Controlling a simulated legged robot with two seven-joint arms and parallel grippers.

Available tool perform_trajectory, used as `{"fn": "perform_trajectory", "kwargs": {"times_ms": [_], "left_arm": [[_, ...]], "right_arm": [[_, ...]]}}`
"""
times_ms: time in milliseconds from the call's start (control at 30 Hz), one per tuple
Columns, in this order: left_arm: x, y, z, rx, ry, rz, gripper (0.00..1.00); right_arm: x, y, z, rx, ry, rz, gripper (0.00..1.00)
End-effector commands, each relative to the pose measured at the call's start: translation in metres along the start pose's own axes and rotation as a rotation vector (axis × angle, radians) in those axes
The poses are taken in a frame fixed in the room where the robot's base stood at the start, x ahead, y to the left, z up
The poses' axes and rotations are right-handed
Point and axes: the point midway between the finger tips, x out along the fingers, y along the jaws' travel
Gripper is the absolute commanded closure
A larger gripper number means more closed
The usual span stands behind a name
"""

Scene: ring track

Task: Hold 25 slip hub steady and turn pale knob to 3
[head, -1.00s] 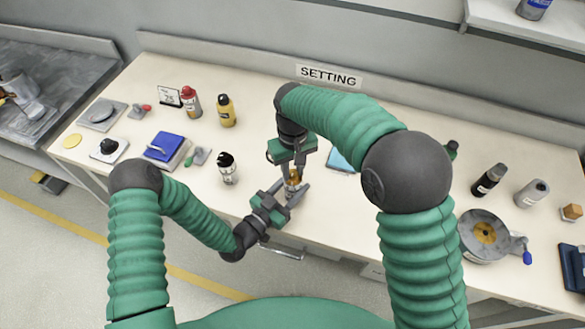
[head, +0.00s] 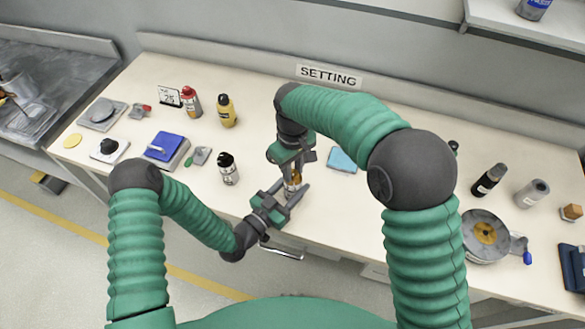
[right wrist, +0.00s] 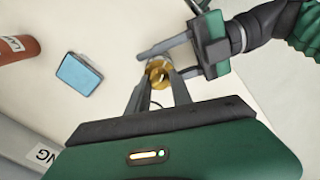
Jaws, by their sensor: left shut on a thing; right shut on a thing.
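The slip hub (head: 292,188) is a small upright piece at the front middle of the bench, mostly hidden by my grippers. My left gripper (head: 290,196) comes in low from the front left and is shut on the hub's body. A brass-coloured knob (right wrist: 158,72) tops the hub; I cannot make out its scale or any number on it. My right gripper (head: 296,173) reaches down from above and is shut on the knob. In the right wrist view my right fingers (right wrist: 160,84) lie on either side of it, and the left gripper's fingers show just beyond.
A blue block (head: 342,159) lies behind and right of the hub. A dark-capped bottle (head: 228,170) stands to its left. A small sign (head: 169,97) appears to read 25. A round grey plate (head: 484,236) sits at the right. The bench's front edge is close.

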Motion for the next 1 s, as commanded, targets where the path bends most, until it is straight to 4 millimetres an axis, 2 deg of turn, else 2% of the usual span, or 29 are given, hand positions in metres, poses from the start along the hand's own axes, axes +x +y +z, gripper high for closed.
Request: {"fn": "perform_trajectory", "kwargs": {"times_ms": [33, 67, 200, 567, 667, 900, 1000], "left_arm": [[0.000, 0.003, 0.000, -0.002, -0.001, 0.007, 1.00], [0.000, 0.003, 0.000, -0.002, -0.001, 0.007, 1.00], [0.000, 0.002, 0.001, -0.002, -0.001, 0.005, 1.00], [0.000, 0.000, 0.000, 0.000, -0.001, 0.001, 1.00], [0.000, 0.000, 0.000, 0.000, -0.001, 0.000, 1.00], [0.000, 0.000, 0.001, 0.000, -0.001, 0.000, 1.00], [0.000, 0.000, 0.001, 0.000, -0.001, 0.000, 1.00]], "right_arm": [[-0.001, 0.001, -0.002, 0.000, 0.007, 0.002, 1.00], [-0.001, 0.001, -0.002, 0.000, 0.007, 0.002, 0.71], [-0.001, 0.000, -0.001, 0.001, 0.005, 0.001, 0.53], [-0.005, 0.001, -0.001, 0.001, 0.003, 0.001, 0.51], [-0.020, 0.001, -0.002, 0.002, 0.006, 0.002, 0.51], [-0.082, 0.001, -0.002, 0.001, 0.007, 0.002, 0.51], [-0.102, 0.001, -0.002, 0.001, 0.005, 0.002, 0.51]]}}
